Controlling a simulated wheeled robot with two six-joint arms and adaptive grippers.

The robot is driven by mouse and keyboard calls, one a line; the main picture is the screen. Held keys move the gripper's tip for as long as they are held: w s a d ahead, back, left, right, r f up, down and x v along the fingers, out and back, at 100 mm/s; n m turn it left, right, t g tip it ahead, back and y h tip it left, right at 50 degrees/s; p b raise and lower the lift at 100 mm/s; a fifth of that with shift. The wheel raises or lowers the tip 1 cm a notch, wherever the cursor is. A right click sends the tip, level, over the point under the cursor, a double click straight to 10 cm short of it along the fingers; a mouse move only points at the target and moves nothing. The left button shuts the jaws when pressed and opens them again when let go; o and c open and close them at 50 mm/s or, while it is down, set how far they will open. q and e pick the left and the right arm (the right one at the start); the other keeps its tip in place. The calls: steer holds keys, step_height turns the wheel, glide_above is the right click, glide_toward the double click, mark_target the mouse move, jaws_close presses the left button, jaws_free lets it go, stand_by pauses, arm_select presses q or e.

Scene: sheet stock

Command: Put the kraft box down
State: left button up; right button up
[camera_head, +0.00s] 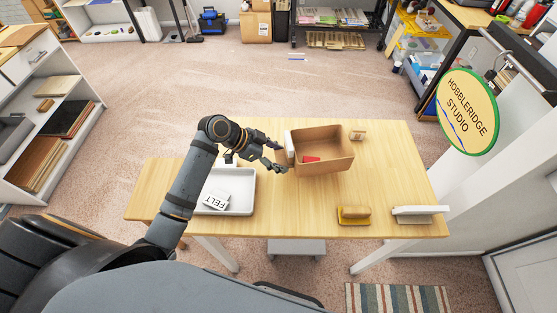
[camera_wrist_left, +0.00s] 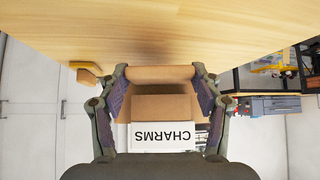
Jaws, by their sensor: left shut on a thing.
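The kraft box (camera_head: 325,168) is an open-topped brown carton with a small red thing (camera_head: 311,159) inside. It is over the middle of the wooden table (camera_head: 385,185), right of the white tray. My left gripper (camera_head: 282,158) is shut on its left side, where a white label shows. In the left wrist view the kraft box (camera_wrist_left: 153,107) sits between the two fingers, its label reading CHARMS upside down. A dark smudge of shadow shows on the tabletop beside it there. I cannot tell whether its base touches the table. My right gripper is not in view.
A white tray (camera_head: 243,179) with a FELT label stands left of the box. A small wooden piece (camera_head: 358,134) is close behind the box's right corner. Tabletop right of the box is clear.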

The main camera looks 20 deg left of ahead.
arm_select(q)
steer(key=s+r, duration=0.2)
steer(key=r, duration=0.1)
steer(key=shift+s+d+b, duration=0.25)
steer(key=shift+d+b, duration=0.1)
steer(key=shift+d, duration=0.05)
steer(key=s+d+r+b, duration=0.2)
steer(key=s+r, duration=0.3)
steer(key=s, duration=0.4)
steer(key=shift+s+d, duration=0.15)
steer(key=shift+d, duration=0.4)
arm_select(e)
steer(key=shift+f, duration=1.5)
arm_select(q)
steer(key=shift+r, duration=0.1)
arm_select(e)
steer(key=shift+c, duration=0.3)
